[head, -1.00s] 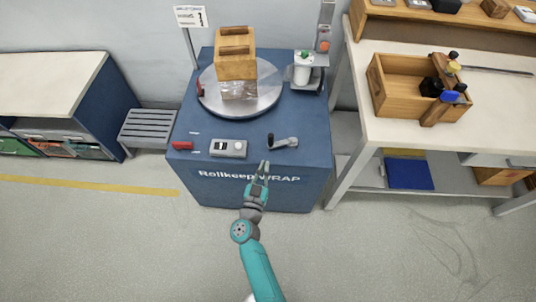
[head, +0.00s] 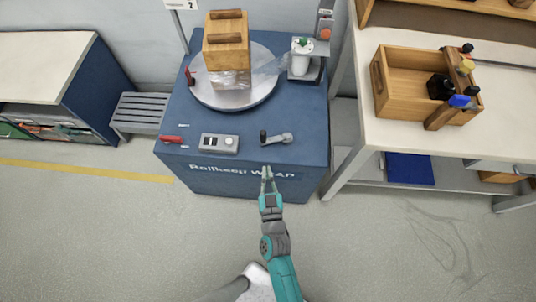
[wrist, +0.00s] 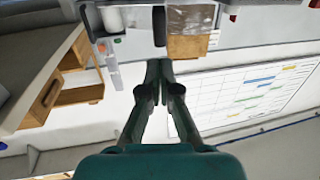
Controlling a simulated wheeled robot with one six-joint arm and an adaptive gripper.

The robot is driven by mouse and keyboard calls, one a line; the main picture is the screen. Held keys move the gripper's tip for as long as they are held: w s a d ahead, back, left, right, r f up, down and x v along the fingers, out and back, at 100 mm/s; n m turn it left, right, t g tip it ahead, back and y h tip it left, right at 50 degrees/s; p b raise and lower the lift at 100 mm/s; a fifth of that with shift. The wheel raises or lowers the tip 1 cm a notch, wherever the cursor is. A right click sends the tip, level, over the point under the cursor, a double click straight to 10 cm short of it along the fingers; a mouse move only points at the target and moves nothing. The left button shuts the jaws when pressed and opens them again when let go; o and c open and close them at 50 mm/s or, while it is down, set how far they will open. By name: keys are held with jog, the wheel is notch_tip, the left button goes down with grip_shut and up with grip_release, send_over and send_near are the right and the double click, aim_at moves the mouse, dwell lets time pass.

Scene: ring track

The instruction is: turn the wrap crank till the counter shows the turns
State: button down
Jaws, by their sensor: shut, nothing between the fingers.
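The wrap crank (head: 279,139) lies on the front top of the blue wrapping machine (head: 190,110), with its black knob at the left end. My gripper (head: 267,170) is in front of the machine's front edge, apart from the crank. Its fingers are shut and empty, and the tips meet in the wrist view (wrist: 158,64). A grey box with a small display (head: 219,143) sits left of the crank; its reading is too small to tell. A wooden box (head: 226,45), film around its lower part, stands on the round turntable (head: 270,88).
A white film roll (head: 301,58) stands at the back right of the machine. A red handle (head: 172,139) lies at its front left. A workbench (head: 365,140) with an open wooden crate (head: 378,92) stands at right. A grey slatted stand (head: 138,112) is at left.

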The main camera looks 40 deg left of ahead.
aim_at(263, 139)
jog(key=x, duration=1)
jog(key=shift+a, duration=0.1)
